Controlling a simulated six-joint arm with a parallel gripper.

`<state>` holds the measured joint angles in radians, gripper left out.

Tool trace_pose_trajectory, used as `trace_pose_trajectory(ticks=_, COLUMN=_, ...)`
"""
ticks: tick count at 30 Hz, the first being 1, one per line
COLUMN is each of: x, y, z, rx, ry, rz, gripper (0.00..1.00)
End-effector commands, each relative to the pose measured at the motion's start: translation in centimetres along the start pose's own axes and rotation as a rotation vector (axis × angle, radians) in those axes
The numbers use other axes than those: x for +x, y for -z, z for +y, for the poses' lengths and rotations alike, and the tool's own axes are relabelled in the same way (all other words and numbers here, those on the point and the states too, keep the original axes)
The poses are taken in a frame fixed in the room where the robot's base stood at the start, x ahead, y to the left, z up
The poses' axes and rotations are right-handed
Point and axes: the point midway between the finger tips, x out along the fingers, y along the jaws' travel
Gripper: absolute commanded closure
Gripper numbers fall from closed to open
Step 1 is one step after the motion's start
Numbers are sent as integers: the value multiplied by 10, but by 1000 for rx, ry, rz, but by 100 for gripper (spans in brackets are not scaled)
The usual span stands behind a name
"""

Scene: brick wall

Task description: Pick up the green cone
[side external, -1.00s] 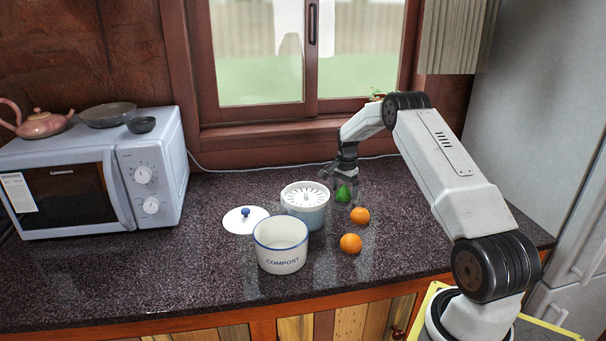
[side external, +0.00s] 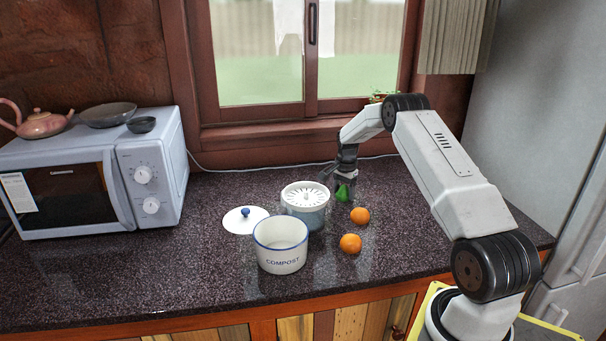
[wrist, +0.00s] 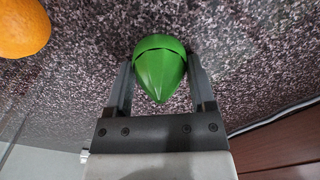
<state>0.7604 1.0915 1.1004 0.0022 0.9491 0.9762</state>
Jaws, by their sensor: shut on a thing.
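The green cone (side external: 343,193) is a small bright green pointed piece low at the counter, to the right of the white juicer. In the wrist view the green cone (wrist: 160,70) sits between the two fingers, with its rounded end away from my gripper's palm and its tip towards it. My gripper (side external: 344,184) points down at it, and in the wrist view my gripper (wrist: 160,72) has a finger against each side of the cone. It is shut on the cone. Whether the cone touches the counter is hard to tell.
Two oranges (side external: 359,215) (side external: 350,243) lie just in front; one orange (wrist: 24,28) shows in the wrist view. The juicer (side external: 305,197) stands close left. A compost pot (side external: 282,257), a lid (side external: 240,220) and a microwave (side external: 66,190) are farther left. The window wall is behind.

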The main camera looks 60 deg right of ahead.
Motion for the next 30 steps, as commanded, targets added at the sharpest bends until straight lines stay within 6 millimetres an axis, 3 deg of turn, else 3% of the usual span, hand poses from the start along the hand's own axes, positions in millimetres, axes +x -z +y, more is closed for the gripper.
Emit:
trace_pose_trajectory(ticks=8, x=-4, y=0, z=0, rx=0, ry=1, rz=1, gripper=85)
trace_pose_trajectory(ticks=17, x=-31, y=0, z=0, rx=1, ry=1, rz=3, gripper=85)
trace_pose_trajectory(ticks=30, x=-76, y=-17, z=33, rx=1, ry=1, rz=3, gripper=85)
